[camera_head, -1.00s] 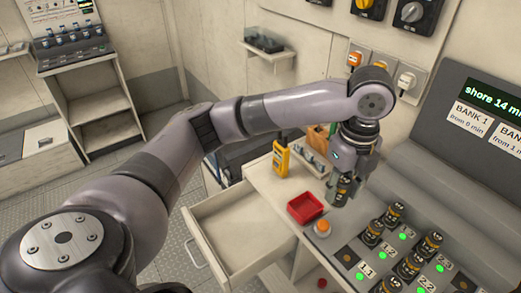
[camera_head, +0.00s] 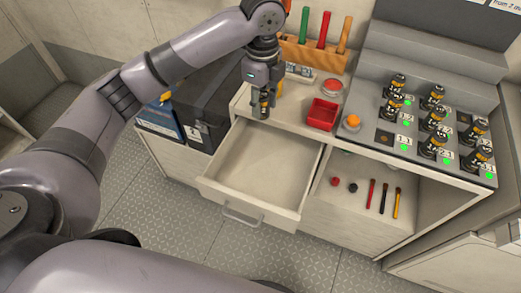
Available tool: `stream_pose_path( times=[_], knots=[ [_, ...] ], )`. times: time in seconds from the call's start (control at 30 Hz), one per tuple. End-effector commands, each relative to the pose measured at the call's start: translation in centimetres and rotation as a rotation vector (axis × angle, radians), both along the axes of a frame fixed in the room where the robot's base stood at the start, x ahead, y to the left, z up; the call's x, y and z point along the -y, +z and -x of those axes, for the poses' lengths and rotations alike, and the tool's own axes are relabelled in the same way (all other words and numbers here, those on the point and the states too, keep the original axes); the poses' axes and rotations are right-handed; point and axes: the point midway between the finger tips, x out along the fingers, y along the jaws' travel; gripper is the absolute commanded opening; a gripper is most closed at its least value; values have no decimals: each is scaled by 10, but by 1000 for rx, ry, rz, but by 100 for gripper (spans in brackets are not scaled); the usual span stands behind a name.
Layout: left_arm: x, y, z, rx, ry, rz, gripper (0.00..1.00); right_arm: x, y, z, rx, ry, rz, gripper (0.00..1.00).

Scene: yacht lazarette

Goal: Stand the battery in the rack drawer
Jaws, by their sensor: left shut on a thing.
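My left gripper (camera_head: 264,92) points down and is shut on a dark battery (camera_head: 265,109), which hangs upright. In the picture they are over the left part of the worktop, just behind the open drawer (camera_head: 245,205). I cannot tell the battery's height above the surface. The drawer is pulled out and its visible floor is bare. Several similar batteries stand in the charging panel (camera_head: 370,112) to the right, with green lights beside them. One socket (camera_head: 384,138) at the panel's front left is empty. My right gripper is not in view.
A red tray (camera_head: 322,115) and an orange button (camera_head: 351,122) are right of the gripper. A wooden tool rack (camera_head: 313,55) stands behind. A black case (camera_head: 205,108) is left of the drawer. An open shelf (camera_head: 345,222) with small tools is right of it.

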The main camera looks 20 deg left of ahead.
Motion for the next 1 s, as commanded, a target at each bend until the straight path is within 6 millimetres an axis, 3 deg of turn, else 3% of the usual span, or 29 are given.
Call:
stream_pose_path(
  times=[0.4,1.0],
  knots=[
    [-1,-110,1,-4,0,-3,0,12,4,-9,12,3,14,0],
    [-1,-180,1,-1,0,-2,0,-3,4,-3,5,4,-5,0]
  ],
)
